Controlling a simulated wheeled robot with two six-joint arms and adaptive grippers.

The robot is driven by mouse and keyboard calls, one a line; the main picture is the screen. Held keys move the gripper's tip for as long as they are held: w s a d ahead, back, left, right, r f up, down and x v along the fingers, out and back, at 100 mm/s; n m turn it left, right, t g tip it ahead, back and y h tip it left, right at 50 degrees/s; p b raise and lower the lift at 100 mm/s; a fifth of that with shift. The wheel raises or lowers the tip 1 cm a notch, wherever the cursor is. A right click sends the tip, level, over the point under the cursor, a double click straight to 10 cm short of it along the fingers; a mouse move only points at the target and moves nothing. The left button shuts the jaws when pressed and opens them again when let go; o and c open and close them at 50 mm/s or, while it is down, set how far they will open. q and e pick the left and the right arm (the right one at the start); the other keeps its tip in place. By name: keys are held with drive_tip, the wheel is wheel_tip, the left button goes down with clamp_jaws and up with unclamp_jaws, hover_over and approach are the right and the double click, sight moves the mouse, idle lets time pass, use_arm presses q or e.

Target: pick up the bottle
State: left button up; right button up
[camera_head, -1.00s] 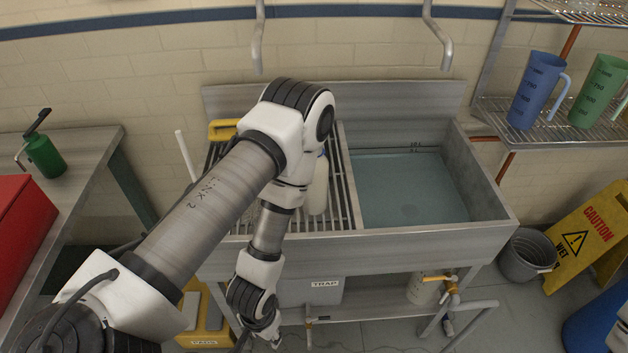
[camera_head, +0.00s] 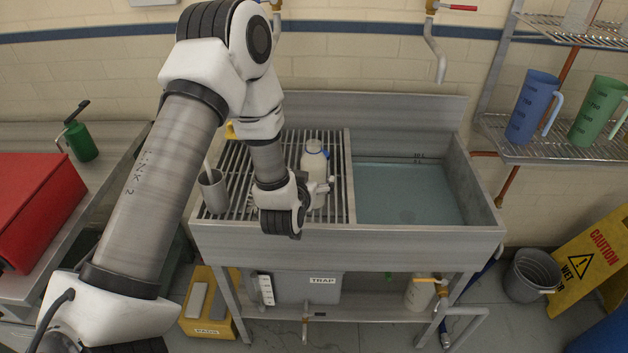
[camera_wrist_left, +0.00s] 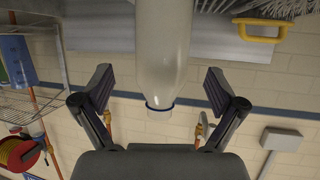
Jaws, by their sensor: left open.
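The bottle (camera_head: 315,163), whitish with a blue ring at its neck, stands upright on the slatted drainboard (camera_head: 339,205) left of the sink basin. My left gripper (camera_head: 319,186) is close to it in the head view, mostly hidden by my own wrist. In the left wrist view the picture is upside down, and the bottle (camera_wrist_left: 162,60) hangs between the two spread fingers of my left gripper (camera_wrist_left: 160,82). Gaps show on both sides, so the fingers do not touch it. My right gripper is not in view.
A grey cup (camera_head: 214,191) stands at the drainboard's left. The water-filled basin (camera_head: 408,195) lies to the right. Blue (camera_head: 534,105) and green (camera_head: 597,110) jugs stand on a wire shelf. A wall pipe (camera_head: 434,50) hangs above the basin.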

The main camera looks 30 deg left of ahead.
use_arm(q)
drive_tip(key=shift+w, duration=0.5)
drive_tip(key=p+x, duration=0.1)
drive_tip(key=x, duration=0.1)
drive_tip(key=p+x, duration=0.1)
drive_tip(key=x, duration=0.2)
drive_tip(key=shift+s+a+f, duration=0.1)
drive_tip(key=shift+s+a, duration=0.15)
drive_tip(key=shift+a, duration=0.1)
drive_tip(key=shift+d, duration=0.15)
drive_tip(key=c, duration=1.4)
drive_tip(key=shift+c, duration=0.2)
